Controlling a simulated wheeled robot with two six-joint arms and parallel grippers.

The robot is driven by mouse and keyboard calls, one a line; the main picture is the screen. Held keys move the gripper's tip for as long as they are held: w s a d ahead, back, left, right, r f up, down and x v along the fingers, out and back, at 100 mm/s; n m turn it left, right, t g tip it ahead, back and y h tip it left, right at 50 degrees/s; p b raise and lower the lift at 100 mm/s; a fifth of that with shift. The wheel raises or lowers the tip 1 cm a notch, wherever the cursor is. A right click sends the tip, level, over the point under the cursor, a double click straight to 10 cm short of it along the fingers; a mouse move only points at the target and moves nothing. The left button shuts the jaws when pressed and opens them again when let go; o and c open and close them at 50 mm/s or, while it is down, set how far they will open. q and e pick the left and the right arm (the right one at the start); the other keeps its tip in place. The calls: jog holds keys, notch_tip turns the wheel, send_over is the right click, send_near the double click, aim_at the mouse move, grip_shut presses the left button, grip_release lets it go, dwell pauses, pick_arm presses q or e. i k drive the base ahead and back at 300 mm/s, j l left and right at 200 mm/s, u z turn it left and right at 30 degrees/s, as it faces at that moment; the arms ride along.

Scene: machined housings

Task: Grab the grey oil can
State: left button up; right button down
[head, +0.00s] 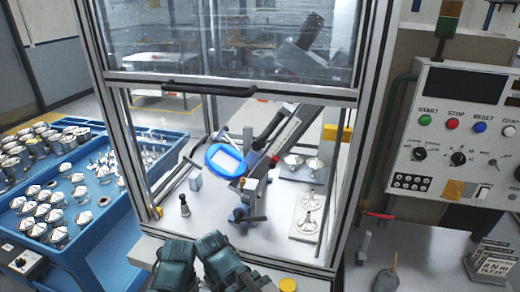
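The grey oil can (384,281) stands at the bottom right, on the light surface outside the glazed cabinet. It has a rounded grey body and a thin brownish spout pointing up; its base is cut by the picture edge. Two dark teal shapes at the bottom centre look like my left gripper (175,264) and my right gripper (219,258). They are side by side at the cabinet's front edge, well left of the can. Their fingertips cannot be made out, so I cannot tell whether they are open or shut. Neither touches the can.
The cabinet (342,180) holds a fixture with a blue ring (225,160) and metal parts. Blue trays (105,235) of parts stand left. A control panel (455,140) rises behind the can. A red-handled valve (378,215) and a card rack (492,262) are near it.

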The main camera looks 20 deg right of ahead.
aim_at(387, 281)
jog(key=z, duration=1.95)
